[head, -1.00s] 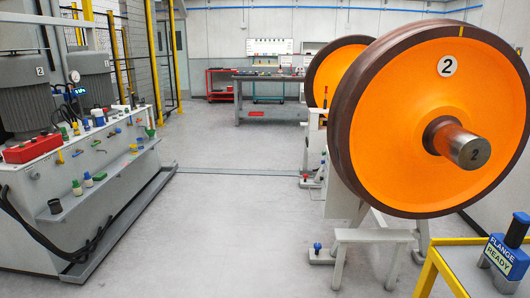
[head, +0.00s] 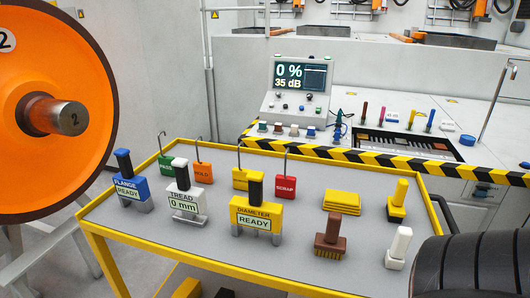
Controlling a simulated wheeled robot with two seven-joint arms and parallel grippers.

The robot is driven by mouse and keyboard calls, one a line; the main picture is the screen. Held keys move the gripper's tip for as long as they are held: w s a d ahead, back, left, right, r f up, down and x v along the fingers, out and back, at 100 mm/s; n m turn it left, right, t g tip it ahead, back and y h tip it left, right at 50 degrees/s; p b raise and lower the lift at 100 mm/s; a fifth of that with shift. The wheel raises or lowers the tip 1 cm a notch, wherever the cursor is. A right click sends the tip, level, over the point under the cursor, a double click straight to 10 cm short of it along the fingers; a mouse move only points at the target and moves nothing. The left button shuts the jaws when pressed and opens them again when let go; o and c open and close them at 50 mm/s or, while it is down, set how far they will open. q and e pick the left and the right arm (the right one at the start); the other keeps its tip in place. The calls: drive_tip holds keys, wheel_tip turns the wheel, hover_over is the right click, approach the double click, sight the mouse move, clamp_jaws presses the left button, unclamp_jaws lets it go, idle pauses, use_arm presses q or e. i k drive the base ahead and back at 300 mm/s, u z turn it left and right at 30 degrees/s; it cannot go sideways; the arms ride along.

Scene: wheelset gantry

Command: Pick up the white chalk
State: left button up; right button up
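A white upright stick on a small white block, which looks like the white chalk (head: 399,246), stands near the right front of the yellow-edged cart top (head: 290,235). Nothing holds it. Neither of my grippers shows in the head view.
A dark ribbed rounded shape (head: 475,266) fills the lower right corner, close beside the chalk. Flange (head: 130,185), tread (head: 183,200) and diameter (head: 256,215) gauges and yellow pads (head: 342,202) share the cart. A striped-edged bench (head: 400,160) stands behind; an orange wheel (head: 50,115) is left.

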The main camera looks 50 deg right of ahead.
sight(394, 259)
drive_tip(key=k, duration=0.5)
drive_tip(key=z, duration=1.45)
drive_tip(key=i, duration=0.35)
drive_tip(key=z, duration=0.65)
